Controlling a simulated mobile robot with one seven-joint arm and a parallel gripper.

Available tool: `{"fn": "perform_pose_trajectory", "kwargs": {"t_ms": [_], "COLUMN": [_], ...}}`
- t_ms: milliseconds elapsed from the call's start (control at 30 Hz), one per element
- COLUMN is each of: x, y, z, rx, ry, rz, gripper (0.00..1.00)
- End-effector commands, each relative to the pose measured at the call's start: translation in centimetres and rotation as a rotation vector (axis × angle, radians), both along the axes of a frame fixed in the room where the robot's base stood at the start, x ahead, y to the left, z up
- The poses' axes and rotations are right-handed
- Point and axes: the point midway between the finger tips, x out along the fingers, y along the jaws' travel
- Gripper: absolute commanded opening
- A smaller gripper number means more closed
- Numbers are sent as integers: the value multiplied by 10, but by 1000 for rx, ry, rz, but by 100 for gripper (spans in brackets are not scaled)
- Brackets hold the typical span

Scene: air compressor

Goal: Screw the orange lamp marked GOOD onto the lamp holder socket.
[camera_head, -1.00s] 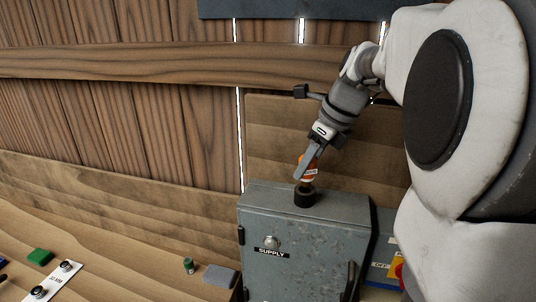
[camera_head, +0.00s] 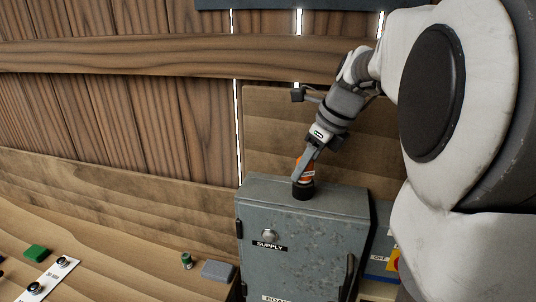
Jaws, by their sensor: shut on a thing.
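The orange lamp (camera_head: 306,168) has a white label whose text is too small to read. My gripper (camera_head: 300,170) is shut on the lamp from above and to the right, tilted. The black lamp holder socket (camera_head: 302,190) stands on top of the grey metal box (camera_head: 345,200) marked SUPPLY. The lamp's lower end meets the socket's top or sits in it; the fingers hide part of the lamp, and I cannot tell how far it is in.
On the wooden bench at the left are a green block (camera_head: 37,253), a white strip with black knobs (camera_head: 48,280), a small green cylinder (camera_head: 187,261) and a grey block (camera_head: 218,271). A wooden wall stands close behind the box. A yellow and red switch (camera_head: 393,262) is at the right.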

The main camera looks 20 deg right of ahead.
Motion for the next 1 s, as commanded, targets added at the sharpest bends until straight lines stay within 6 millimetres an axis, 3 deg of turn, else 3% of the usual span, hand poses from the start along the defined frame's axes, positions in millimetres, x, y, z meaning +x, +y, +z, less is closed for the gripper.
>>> {"fn": "perform_pose_trajectory", "kwargs": {"t_ms": [267,300,500,700,800,1000], "x": [0,0,0,0,0,0], "y": [0,0,0,0,0,0], "z": [-6,-6,-6,-6,-6,-6], "rx": [0,0,0,0,1,0], "ry": [0,0,0,0,1,0], "rz": [1,1,1,0,0,0], "gripper": [0,47,81,81,96,96]}}
